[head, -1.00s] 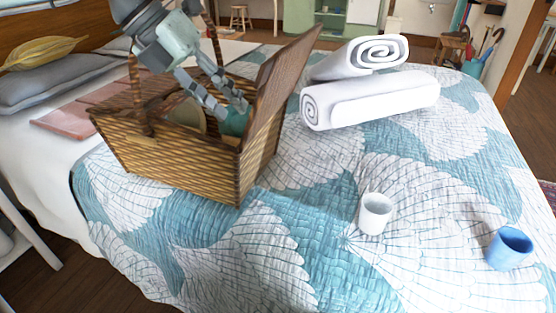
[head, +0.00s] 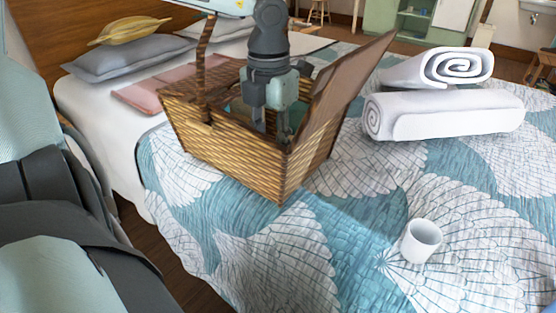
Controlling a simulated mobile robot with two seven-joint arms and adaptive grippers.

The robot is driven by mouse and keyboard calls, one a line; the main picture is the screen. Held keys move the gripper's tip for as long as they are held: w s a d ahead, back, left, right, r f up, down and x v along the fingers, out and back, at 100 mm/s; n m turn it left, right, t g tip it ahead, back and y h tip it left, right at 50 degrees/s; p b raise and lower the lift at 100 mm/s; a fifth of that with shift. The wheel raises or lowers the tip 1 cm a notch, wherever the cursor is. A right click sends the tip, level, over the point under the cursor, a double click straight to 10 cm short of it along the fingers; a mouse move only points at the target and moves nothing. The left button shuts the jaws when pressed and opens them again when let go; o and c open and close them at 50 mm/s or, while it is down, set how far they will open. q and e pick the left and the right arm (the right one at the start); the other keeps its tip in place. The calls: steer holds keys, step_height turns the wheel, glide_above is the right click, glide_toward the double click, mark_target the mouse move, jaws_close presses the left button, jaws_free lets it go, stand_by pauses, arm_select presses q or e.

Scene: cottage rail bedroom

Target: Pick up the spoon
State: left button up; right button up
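I cannot make out a spoon in the head view. A woven wicker basket (head: 235,150) stands on the bed with its lid (head: 345,80) raised on the right. My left gripper (head: 268,120) points down into the basket, between the handle and the lid. Its fingertips are hidden behind the basket's front wall, so I cannot tell how far apart they are or whether they hold anything. A teal thing (head: 297,113) shows partly inside, just right of the gripper. My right gripper is out of view.
Two rolled white towels (head: 445,115) are stacked right of the basket. A white cup (head: 421,241) stands on the patterned quilt (head: 340,235) at front right. Pillows (head: 130,58) lie at the headboard. The quilt between basket and cup is clear.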

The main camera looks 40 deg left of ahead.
arm_select(q)
steer(key=shift+f, duration=0.2)
jaws_close()
steer(key=shift+r, duration=0.1)
